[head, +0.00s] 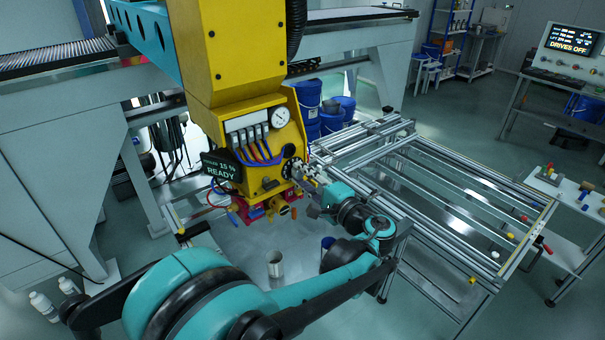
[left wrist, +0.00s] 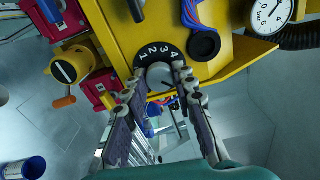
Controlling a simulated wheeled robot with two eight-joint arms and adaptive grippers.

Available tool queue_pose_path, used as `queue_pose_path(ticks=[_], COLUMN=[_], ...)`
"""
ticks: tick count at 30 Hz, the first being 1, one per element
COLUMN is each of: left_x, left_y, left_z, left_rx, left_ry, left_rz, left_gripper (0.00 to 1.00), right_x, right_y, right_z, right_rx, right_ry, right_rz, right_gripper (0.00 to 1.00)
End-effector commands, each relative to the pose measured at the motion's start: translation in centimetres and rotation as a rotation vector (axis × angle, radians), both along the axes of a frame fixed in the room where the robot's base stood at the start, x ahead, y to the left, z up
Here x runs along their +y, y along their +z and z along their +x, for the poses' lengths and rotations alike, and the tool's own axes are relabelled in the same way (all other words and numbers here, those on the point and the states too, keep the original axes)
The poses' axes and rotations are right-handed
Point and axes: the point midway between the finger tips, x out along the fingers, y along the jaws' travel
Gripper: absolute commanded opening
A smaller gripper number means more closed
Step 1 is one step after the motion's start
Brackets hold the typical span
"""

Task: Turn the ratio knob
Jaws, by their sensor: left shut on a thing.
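The ratio knob (left wrist: 160,74) is a round grey knob on a black dial (left wrist: 147,54) marked with the numbers 1 to 4. It sits on the yellow panel housing (head: 262,150). My left gripper (head: 302,174) reaches the right side of this housing. In the left wrist view, its two fingers (left wrist: 156,82) stand on either side of the knob and are shut on it. The fingertips cover part of the knob's edge and of the dial. In the head view, the gripper partly hides the knob. My right gripper is not in view.
A small display (head: 221,168) on the housing reads 15 % READY. Beside the dial are a black round cap (left wrist: 204,44) and a pressure gauge (left wrist: 270,14). A yellow valve with an orange handle (left wrist: 66,101) and red blocks are close by. An aluminium frame table (head: 420,190) stands to the right.

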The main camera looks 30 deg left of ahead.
Motion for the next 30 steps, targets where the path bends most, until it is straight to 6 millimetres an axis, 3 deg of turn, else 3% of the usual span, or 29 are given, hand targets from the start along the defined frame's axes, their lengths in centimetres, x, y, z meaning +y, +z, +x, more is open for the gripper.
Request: queue_pose_path(ticks=[12,30], left_x=[0.01,0.01], left_y=[-0.03,-0.06], left_z=[-0.02,-0.02], left_rx=[0.205,0.244], left_ry=[0.0,0.0], left_rz=[0.084,0.1], left_gripper=[0.0,0.0], right_x=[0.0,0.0], right_y=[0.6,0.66], right_z=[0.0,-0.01], right_rx=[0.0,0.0], right_ry=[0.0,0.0], right_rz=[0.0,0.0], right_gripper=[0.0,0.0])
